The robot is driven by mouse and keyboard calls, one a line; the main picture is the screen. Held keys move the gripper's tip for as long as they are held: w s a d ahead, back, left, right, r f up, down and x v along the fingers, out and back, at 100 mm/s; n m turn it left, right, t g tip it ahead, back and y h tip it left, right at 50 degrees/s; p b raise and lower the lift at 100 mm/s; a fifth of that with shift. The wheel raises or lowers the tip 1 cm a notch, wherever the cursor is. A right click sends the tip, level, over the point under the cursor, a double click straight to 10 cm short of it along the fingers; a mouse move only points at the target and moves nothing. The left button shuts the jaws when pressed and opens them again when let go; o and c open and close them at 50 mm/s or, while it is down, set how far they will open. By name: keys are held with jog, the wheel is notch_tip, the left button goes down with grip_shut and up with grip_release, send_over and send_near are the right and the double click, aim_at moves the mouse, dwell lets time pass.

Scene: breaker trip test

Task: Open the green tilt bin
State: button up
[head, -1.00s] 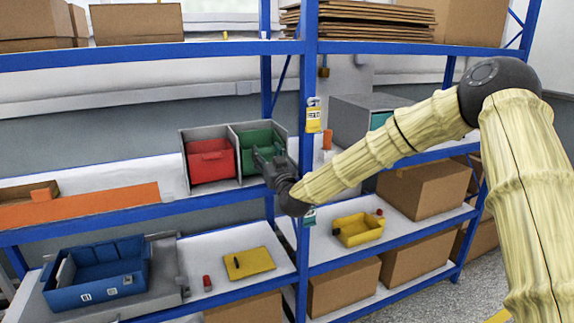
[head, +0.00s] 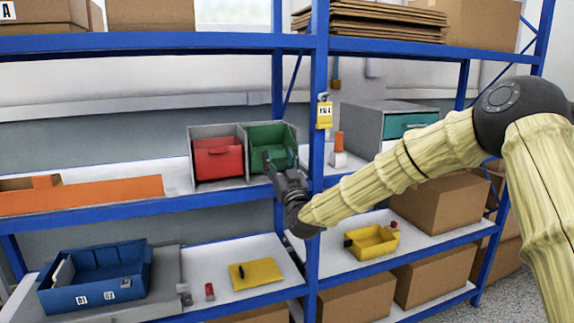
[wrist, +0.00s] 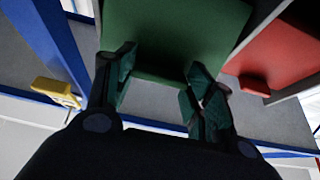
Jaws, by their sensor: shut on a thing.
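The green tilt bin (head: 284,154) sits in the right compartment of a grey two-bay housing (head: 239,130) on the middle shelf. It looks tipped somewhat forward, but how far is hard to tell. My gripper (head: 270,165) is at its front in the head view. In the wrist view, the fingers of my gripper (wrist: 158,88) stand at the lower edge of the green bin (wrist: 175,35), shut on its front handle.
A red bin (head: 217,158) sits in the left bay, and it also shows in the wrist view (wrist: 285,55). A blue shelf post (head: 318,150) with a yellow tag (head: 324,115) stands close right of the housing. Below are a yellow bin (head: 372,241) and a blue bin (head: 95,280).

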jog(key=shift+s+f, duration=0.2)
jog(key=shift+f, duration=0.25)
jog(key=o, duration=1.5)
jog(key=shift+w, duration=0.1)
jog(key=shift+c, duration=0.2)
jog(key=shift+r, duration=0.15)
jog(key=shift+d, duration=0.1)
jog(key=v, duration=1.2)
